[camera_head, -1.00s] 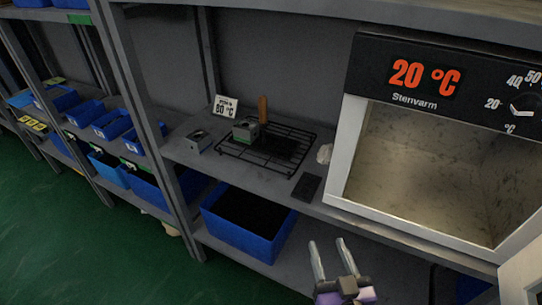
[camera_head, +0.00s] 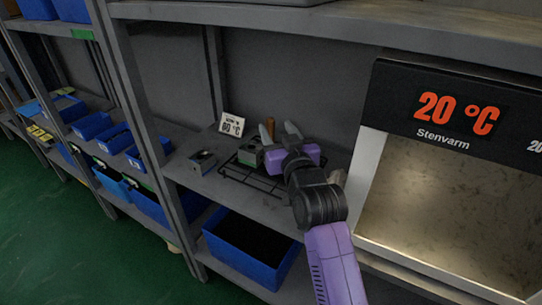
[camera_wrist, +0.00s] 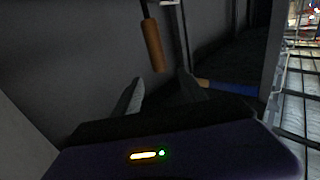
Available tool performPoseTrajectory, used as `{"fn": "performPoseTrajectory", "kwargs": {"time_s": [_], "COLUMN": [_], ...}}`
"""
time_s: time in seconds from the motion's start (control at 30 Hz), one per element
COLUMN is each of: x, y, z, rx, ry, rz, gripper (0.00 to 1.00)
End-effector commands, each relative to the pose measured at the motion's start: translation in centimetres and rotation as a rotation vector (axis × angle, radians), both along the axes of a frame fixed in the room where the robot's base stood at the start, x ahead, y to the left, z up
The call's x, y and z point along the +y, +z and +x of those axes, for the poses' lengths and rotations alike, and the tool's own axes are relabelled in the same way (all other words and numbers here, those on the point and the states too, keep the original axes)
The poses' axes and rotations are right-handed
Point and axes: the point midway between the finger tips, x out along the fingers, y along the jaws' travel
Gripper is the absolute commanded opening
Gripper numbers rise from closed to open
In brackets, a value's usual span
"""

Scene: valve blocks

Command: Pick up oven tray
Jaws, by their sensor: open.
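The oven tray (camera_head: 233,171) is a black wire rack on the grey shelf, left of the oven. Its upright wooden handle (camera_head: 270,125) shows at the back, between my fingers as seen in the head view. The handle also shows in the wrist view (camera_wrist: 153,45), beyond my fingertips and apart from them. My gripper (camera_head: 279,130) is open and empty, above the tray. The gripper and my arm hide the tray's right part. A grey valve block (camera_head: 249,153) sits on the tray, partly hidden by my gripper.
Another valve block (camera_head: 202,161) stands on the shelf left of the tray. A white 80 °C sign (camera_head: 231,124) stands behind. The oven (camera_head: 440,150), reading 20 °C, is at right. A shelf post (camera_head: 150,140) stands at left, and a blue bin (camera_head: 250,248) sits below.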

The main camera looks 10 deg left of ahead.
Motion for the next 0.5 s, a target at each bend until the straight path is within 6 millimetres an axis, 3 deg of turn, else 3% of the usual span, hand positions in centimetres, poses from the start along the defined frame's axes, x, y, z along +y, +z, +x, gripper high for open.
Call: {"fn": "performPoseTrajectory", "kwargs": {"time_s": [0.5], "x": [2.3], "y": [-0.5], "z": [4.5], "rx": [0.001], "ry": [0.0], "rz": [0.0], "gripper": [0.49]}}
